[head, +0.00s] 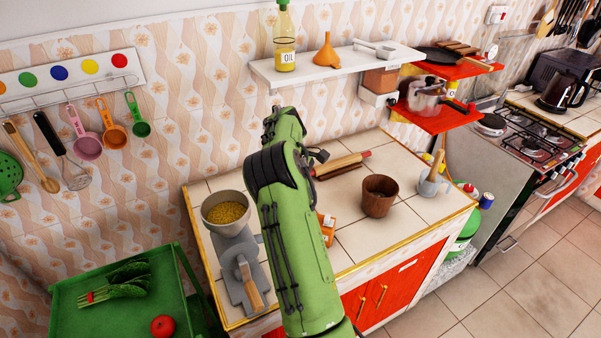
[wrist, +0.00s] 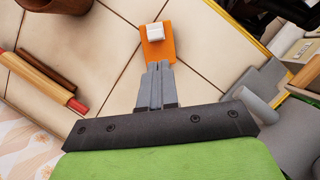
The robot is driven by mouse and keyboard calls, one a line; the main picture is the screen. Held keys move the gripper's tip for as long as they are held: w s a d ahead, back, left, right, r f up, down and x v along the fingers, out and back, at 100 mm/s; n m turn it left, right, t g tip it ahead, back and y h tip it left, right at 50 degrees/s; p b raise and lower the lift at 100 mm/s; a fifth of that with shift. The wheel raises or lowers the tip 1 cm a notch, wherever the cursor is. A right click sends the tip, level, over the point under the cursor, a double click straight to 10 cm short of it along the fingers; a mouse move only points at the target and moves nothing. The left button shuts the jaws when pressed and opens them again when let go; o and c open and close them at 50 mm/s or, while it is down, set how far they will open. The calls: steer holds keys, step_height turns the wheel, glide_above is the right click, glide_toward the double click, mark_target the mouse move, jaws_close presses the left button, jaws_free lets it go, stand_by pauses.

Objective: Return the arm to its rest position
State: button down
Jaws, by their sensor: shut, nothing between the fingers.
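My gripper (wrist: 158,68) shows in the wrist view with its two grey fingers together and nothing between them. It hangs above the tiled counter (wrist: 105,50), and its tips appear just below an orange box with a white part (wrist: 157,47); I cannot tell the height gap. In the head view my green arm rises in front of the counter (head: 350,229) and bends at the top. The fingers are hidden or too small to make out there. The orange box (head: 327,229) is partly hidden behind the arm.
A white shelf (head: 340,67) and red shelves (head: 437,119) are on the wall. A green cart (head: 105,312) stands left.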

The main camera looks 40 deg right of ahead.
steer(key=p+v, duration=0.1)
steer(key=v, duration=0.6)
steer(key=shift+w+r+p, duration=0.15)
steer(key=shift+r+p, duration=0.15)
steer(key=shift+p, duration=0.05)
